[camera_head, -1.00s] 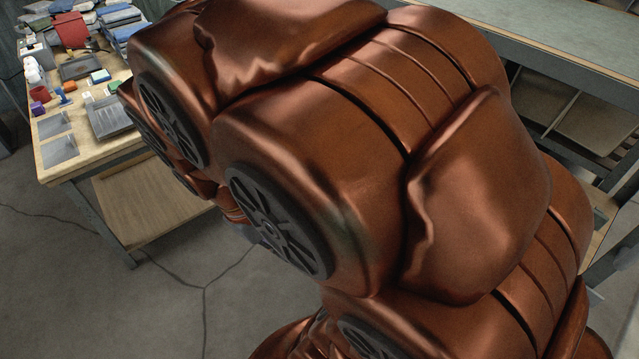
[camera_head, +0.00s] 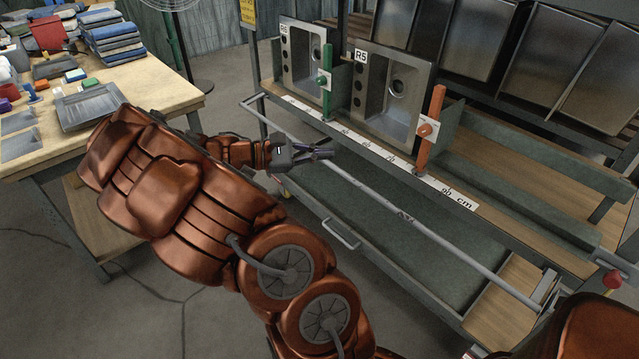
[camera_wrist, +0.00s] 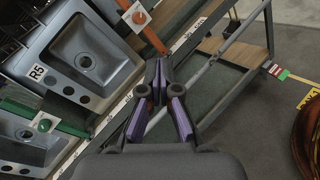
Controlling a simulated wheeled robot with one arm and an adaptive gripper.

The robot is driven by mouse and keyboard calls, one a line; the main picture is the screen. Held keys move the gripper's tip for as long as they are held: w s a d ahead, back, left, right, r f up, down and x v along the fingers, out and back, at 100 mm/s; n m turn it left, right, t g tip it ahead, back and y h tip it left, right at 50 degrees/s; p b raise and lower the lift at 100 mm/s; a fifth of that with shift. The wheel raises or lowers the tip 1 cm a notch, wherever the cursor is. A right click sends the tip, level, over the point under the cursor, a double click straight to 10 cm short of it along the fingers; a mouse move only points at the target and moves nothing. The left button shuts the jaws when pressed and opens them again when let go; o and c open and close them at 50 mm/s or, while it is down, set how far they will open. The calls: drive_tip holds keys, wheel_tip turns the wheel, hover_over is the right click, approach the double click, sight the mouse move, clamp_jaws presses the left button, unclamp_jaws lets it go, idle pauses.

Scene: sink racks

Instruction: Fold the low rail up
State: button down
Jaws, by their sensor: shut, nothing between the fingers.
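The low rail (camera_head: 395,215) is a long thin grey bar. It runs along the front of the sink rack, a little out from and below the ruler edge, with end arms joining it to the frame. My gripper (camera_head: 328,153) is shut and empty, close to the rail's left part. In the wrist view my gripper's purple finger pads (camera_wrist: 165,100) show in the middle, and the rail (camera_wrist: 212,68) crosses diagonally beyond them, partly hidden by the fingers. I cannot tell whether the gripper touches the rail.
Two steel sinks (camera_head: 393,90) stand on the rack, with a green lever (camera_head: 326,80) and an orange lever (camera_head: 431,128). A white ruler strip (camera_head: 405,172) edges the shelf. A cluttered workbench (camera_head: 165,92) stands left. A lower handle (camera_head: 340,234) juts out below the rail.

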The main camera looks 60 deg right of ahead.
drive_tip(key=w+d+f+n+t+h+b, duration=0.25)
drive_tip(key=w+f+n+b, duration=0.2)
drive_tip(key=f, duration=0.55)
drive_tip(key=w+d+f+n+t+h+b, duration=0.25)
drive_tip(key=w+f+n, duration=0.2)
drive_tip(key=f, duration=0.55)
drive_tip(key=w+d+f+n+t+h+b, duration=0.1)
drive_tip(key=w+d+f+n+h+b, duration=0.2)
drive_tip(key=w+f+b, duration=0.45)
drive_tip(key=s+r+x, duration=0.1)
drive_tip(key=x, duration=1)
drive_tip(key=shift+s+a+r, duration=0.2)
drive_tip(key=shift+r, duration=0.15)
drive_tip(key=shift+r, duration=0.15)
